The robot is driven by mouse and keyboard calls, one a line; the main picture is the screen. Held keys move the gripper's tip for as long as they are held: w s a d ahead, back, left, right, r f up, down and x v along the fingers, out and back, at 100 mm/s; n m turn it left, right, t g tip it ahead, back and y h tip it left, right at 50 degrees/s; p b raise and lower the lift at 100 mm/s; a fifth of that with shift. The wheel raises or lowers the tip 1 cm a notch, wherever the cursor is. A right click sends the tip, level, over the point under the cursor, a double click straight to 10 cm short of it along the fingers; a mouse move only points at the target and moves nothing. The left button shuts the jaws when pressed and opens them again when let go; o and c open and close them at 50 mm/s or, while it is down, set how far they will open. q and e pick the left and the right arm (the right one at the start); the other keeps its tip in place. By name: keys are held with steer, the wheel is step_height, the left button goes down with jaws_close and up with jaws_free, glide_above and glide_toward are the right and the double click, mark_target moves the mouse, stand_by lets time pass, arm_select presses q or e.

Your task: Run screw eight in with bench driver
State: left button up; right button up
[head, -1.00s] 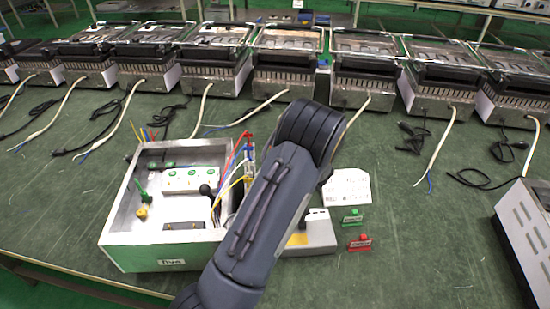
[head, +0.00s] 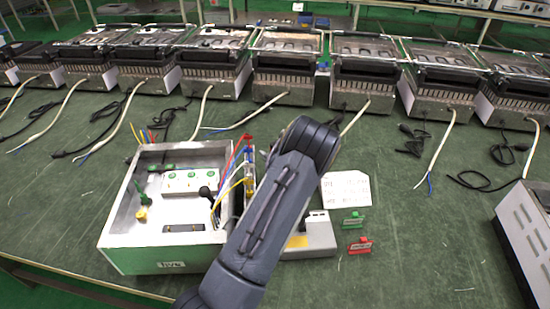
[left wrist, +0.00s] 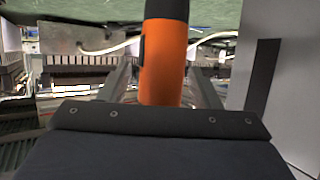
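An open metal box (head: 118,233) stands at the left front of the bench. Inside it are a white block (head: 193,182) with green-topped spots, a black knob-like part (head: 206,191), and green and yellow pieces on the left wall. Which screw is number eight I cannot tell. In the left wrist view an orange driver with a black end (left wrist: 163,75) stands between the fingers of my left gripper (left wrist: 163,88), which look closed on it. In the head view my arm hides the gripper and driver. The driver's tip is hidden too. My right gripper is not in view.
A grey unit with a yellow label (head: 318,238) sits right of the box, partly behind my arm. Heaters with loose cables line the back. A grey cabinet (head: 527,225) stands right.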

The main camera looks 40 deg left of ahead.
arm_select(q)
jaws_close()
steer(key=shift+r, duration=0.1)
